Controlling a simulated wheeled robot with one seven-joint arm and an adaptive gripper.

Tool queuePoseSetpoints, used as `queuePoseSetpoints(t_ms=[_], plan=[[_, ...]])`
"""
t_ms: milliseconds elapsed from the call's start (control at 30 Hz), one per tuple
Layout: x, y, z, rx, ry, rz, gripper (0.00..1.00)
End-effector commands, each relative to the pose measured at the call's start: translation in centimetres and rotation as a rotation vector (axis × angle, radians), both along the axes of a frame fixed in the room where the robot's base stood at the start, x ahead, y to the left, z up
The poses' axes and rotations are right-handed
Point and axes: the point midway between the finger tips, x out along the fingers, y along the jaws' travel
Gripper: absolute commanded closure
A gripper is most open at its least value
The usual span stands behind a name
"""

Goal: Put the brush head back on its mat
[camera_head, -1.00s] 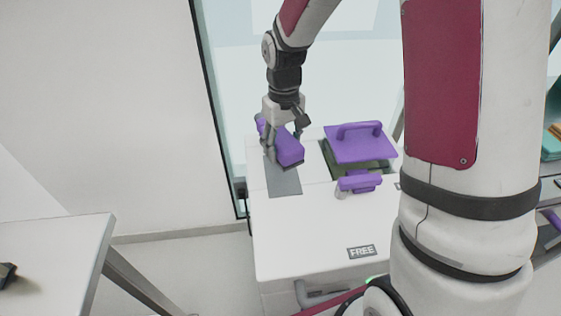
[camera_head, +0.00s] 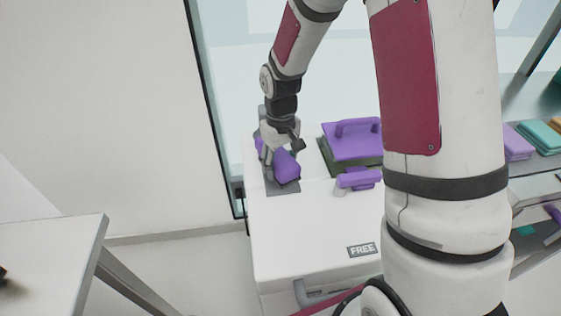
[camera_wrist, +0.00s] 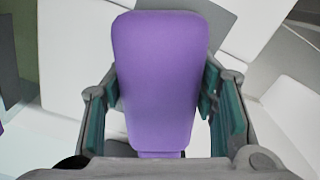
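The purple brush head (camera_head: 287,168) is in my gripper (camera_head: 279,163) in the head view, over the grey mat (camera_head: 283,189) at the left of the white cabinet top. Its near end points down and toward the camera. In the wrist view the brush head (camera_wrist: 160,75) is a long rounded purple block between the two fingers of my gripper (camera_wrist: 160,95), with dark finger parts against both its sides. My gripper is shut on it. I cannot tell whether its lower end touches the mat. The gripper and brush head hide the mat's far part.
A purple-handled lid (camera_head: 352,143) sits on a dark green bin to the right. A smaller purple-topped object (camera_head: 358,178) stands in front of it. A label reading FREE (camera_head: 361,250) is near the front of the white top (camera_head: 310,225), which is otherwise clear there.

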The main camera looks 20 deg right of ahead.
Motion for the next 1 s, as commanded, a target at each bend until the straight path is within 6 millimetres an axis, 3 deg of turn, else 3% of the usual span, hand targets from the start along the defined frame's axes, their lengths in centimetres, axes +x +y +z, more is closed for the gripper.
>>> queuePoseSetpoints(t_ms=[33, 100, 533, 1000], plan=[[0.0, 0.0, 0.0, 0.000, 0.000, 0.000, 0.38], [0.0, 0.0, 0.0, 0.000, 0.000, 0.000, 0.27], [0.1, 0.0, 1.0, 0.000, -0.003, 0.000, 0.27], [0.0, 0.0, 9.9, 0.000, -0.004, 0.000, 0.27]])
